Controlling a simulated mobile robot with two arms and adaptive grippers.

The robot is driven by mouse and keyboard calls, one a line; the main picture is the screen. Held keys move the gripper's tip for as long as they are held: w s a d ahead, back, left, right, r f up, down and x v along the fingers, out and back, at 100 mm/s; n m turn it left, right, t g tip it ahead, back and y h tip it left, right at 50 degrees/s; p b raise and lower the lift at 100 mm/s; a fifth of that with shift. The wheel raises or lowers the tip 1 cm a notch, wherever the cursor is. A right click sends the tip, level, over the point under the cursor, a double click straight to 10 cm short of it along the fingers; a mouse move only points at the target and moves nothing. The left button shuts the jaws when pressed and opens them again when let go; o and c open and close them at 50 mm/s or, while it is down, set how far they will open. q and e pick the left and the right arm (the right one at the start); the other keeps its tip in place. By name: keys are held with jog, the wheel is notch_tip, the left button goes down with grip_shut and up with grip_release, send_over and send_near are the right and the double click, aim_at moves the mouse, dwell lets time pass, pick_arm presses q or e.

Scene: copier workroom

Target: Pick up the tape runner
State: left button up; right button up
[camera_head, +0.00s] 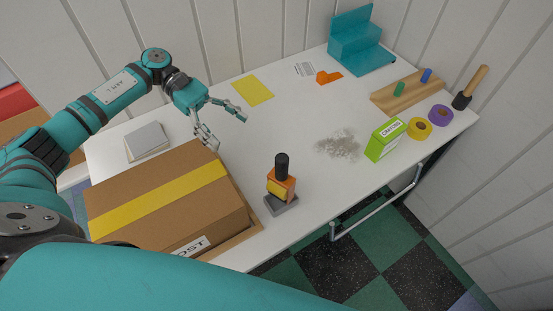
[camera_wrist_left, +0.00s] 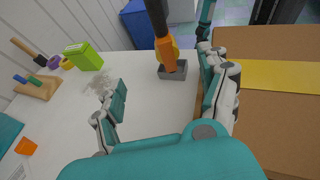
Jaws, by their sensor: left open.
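The tape runner (camera_head: 281,183) has an orange body, a yellow roll and a black upright handle. It stands upright in a grey base (camera_head: 281,205) on the white table, just right of the cardboard box. It also shows in the left wrist view (camera_wrist_left: 166,52), ahead between my fingers and apart from them. My left gripper (camera_head: 229,132) is open and empty, above the table behind the tape runner and near the box's back corner. Its spread fingers also show in the left wrist view (camera_wrist_left: 162,72). My right gripper is out of sight.
The cardboard box (camera_head: 150,215) with yellow tape fills the table's front left. A pale shredded heap (camera_head: 338,144), a green carton (camera_head: 385,140) and yellow and purple rolls lie to the right. An orange piece (camera_head: 328,77) lies farther back. The table's middle is clear.

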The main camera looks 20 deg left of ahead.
pick_arm(q)
jog(key=p, duration=0.2)
send_near(292, 190)
jog(key=p+x, duration=0.4)
jog(key=x, duration=0.2)
jog(key=shift+d+f+p, duration=0.15)
jog(key=shift+p, duration=0.15)
jog(key=shift+s+d+f, duration=0.1)
jog(key=shift+d+f, duration=0.15)
jog(key=shift+d, duration=0.1)
jog(key=c, duration=1.5)
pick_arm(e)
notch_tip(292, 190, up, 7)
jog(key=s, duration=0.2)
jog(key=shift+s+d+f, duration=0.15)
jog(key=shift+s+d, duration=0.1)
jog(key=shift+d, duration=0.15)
pick_arm(q)
jog(key=shift+a+r, duration=0.1)
